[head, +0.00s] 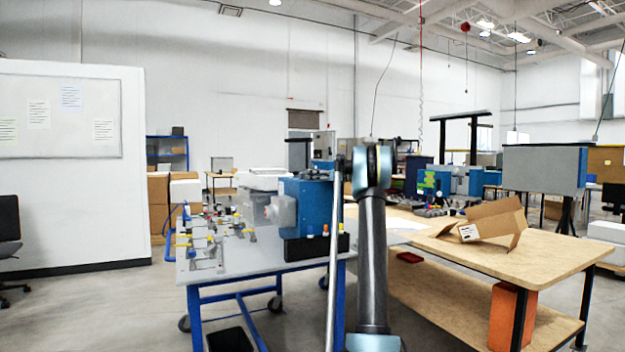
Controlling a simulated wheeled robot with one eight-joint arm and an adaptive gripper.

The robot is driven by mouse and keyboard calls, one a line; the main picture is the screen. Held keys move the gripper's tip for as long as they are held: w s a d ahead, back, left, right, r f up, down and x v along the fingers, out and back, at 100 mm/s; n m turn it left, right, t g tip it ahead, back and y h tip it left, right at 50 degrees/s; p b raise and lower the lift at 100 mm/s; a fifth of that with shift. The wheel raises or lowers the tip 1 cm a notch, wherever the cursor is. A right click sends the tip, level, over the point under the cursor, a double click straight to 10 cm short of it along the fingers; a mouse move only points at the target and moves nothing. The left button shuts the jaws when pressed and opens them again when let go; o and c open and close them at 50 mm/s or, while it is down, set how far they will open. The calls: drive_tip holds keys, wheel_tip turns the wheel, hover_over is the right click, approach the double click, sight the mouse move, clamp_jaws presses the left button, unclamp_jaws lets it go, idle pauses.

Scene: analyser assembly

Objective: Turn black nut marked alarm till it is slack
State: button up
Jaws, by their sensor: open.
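A blue analyser-like unit (309,206) with a grey housing (284,211) on its left side stands at the right end of a grey wheeled table (258,257). Small orange, white and yellow parts show low on its front, above a dark base (303,249). I cannot make out a black nut or any "alarm" marking at this distance. My arm (372,260) rises just right of the unit, apart from it in the picture. My gripper does not show.
Several small fittings and tubes (205,242) lie on the left of the grey table. A wooden bench (500,255) with an open cardboard box (483,223) stands at the right. An orange block (507,315) sits on its lower shelf. Open floor lies at the left front.

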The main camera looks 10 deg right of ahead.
drive_tip(key=m+t+h, duration=0.3)
drive_tip(key=t, duration=0.1)
drive_tip(key=m+t+h, duration=0.2)
drive_tip(key=shift+s+a+m+t+h, duration=0.3)
drive_tip(key=shift+t, duration=0.1)
drive_tip(key=m+t+h, duration=0.1)
drive_tip(key=m+h, duration=0.1)
drive_tip(key=m+t+h, duration=0.1)
drive_tip(key=h, duration=0.2)
drive_tip(key=shift+s+a+m+t, duration=0.15)
drive_tip(key=shift+m+t, duration=0.15)
drive_tip(key=shift+m, duration=0.1)
drive_tip(key=shift+m+t+h, duration=0.4)
drive_tip(key=shift+m+h, duration=0.7)
drive_tip(key=shift+h, duration=0.8)
